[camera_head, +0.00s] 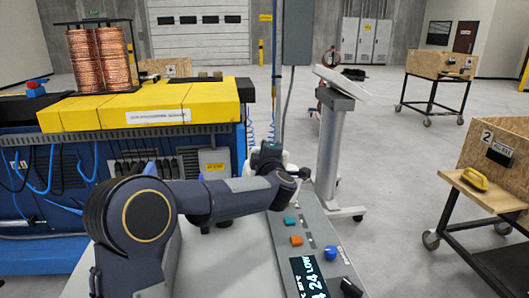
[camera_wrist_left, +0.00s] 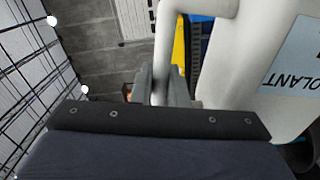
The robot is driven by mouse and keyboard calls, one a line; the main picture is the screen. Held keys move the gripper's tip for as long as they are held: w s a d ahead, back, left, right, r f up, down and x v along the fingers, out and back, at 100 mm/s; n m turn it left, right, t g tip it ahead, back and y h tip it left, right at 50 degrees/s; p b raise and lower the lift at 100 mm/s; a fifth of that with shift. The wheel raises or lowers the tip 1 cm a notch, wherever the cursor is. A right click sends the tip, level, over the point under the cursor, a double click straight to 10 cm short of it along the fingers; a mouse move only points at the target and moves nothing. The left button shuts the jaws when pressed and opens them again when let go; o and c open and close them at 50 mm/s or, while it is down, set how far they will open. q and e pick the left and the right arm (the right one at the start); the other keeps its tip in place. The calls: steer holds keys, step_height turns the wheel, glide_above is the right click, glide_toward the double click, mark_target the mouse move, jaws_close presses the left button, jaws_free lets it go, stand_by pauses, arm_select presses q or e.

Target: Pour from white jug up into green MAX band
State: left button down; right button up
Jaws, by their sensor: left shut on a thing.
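The white jug (camera_wrist_left: 232,75) fills the right side of the left wrist view, tilted in that picture, with a pale blue label ending in "OLANT". My left gripper (camera_wrist_left: 160,88) is shut on its handle (camera_wrist_left: 167,40). In the head view my left arm reaches across a grey console, and its wrist and forearm hide most of the jug. I cannot make out the jug's mouth or any liquid stream. The green MAX band is not visible in either view. My right gripper is not in view.
A blue and yellow machine (camera_head: 150,108) with copper coils (camera_head: 98,60) stands at left. Wooden carts stand at right, with open floor between.

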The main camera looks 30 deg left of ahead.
arm_select(q)
steer(key=shift+s+a+r+n, duration=0.2)
steer(key=shift+a+r+n, duration=0.1)
steer(key=shift+r, duration=0.1)
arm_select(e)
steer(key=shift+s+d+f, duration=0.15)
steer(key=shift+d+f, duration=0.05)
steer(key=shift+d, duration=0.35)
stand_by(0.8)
